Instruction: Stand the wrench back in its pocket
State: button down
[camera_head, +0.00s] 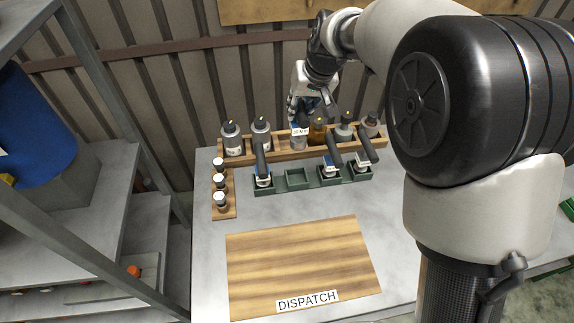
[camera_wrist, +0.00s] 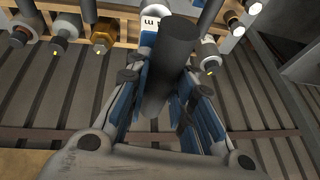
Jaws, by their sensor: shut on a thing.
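My gripper (camera_head: 301,106) is above the back wooden rack, behind the green tray. In the wrist view its blue-padded fingers (camera_wrist: 170,95) are closed around the dark cylindrical handle of the wrench (camera_wrist: 172,55). A white label at the wrench's end shows in the head view (camera_head: 299,131), in front of the rack's bottles. The green tray (camera_head: 284,191) has a row of pockets. One pocket (camera_head: 298,179) is empty; the others hold dark-handled tools (camera_head: 261,160), (camera_head: 331,152), (camera_head: 364,147) standing tilted. The wrench is held clear of the tray.
Several bottles, one amber (camera_head: 317,131), stand in the wooden rack (camera_head: 277,153) close to my gripper. A small wooden rack (camera_head: 230,208) holds white-capped vials at left. A wooden board marked DISPATCH (camera_head: 300,262) lies bare in front. Metal shelving (camera_head: 70,215) stands at left.

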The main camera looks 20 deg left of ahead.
notch_tip(320, 180, down, 18)
jog(key=b, duration=0.4)
jog(key=shift+r+b, duration=0.25)
jog(key=shift+b, duration=0.1)
jog(key=shift+f, duration=0.1)
jog(key=c, duration=1.4)
grip_release()
jog(key=shift+f, duration=0.1)
